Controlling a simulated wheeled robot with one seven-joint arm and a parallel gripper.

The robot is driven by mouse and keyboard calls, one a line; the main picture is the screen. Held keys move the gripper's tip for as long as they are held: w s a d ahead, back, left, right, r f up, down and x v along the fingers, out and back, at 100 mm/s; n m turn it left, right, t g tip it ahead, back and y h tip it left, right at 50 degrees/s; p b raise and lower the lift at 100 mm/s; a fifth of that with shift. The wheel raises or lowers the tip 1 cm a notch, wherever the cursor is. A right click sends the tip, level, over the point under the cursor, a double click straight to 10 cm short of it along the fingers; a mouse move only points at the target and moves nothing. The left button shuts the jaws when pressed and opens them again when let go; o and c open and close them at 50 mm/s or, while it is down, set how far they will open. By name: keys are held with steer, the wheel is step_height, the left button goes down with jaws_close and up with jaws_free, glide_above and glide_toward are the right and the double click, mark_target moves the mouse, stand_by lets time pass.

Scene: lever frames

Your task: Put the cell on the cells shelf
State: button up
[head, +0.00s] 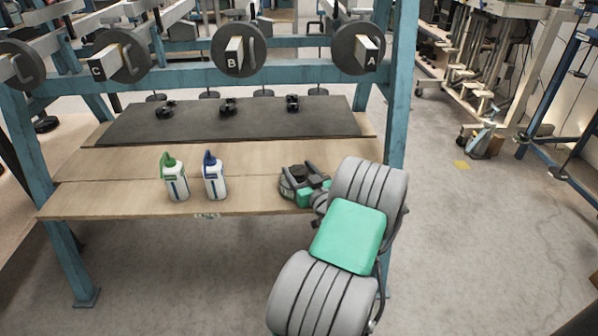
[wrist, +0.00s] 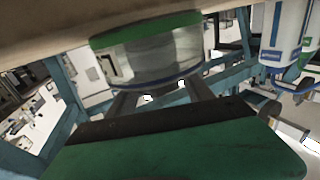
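The cell shows best in the wrist view (wrist: 150,55), an upside-down picture. It is a short, clear-walled cylinder with a green band at the end toward the wooden surface. In the head view a dark, round piece with green (head: 291,180), which looks like the cell, sits at the right front of the wooden bench shelf. My gripper (head: 306,182) is right at it, and its dark fingers (wrist: 161,97) reach to the cell, spread apart. Whether they press on it is hidden. Which board is the cells shelf is not marked.
A green-capped bottle (head: 174,178) and a blue-capped bottle (head: 214,176) stand left of my gripper. A black mat (head: 230,122) behind holds several small dark pieces. Weights hang above on beams marked A, B and C. A blue post (head: 400,90) stands close on the right.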

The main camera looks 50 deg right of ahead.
steer(key=shift+o, duration=1)
steer(key=shift+r, duration=0.15)
steer(key=p+v, duration=0.1)
steer(key=v, duration=0.8)
steer(key=shift+s+a, duration=0.1)
steer(key=shift+s, duration=0.25)
steer(key=shift+b+v, duration=1)
steer(key=shift+v, duration=0.15)
steer(key=shift+a, duration=0.1)
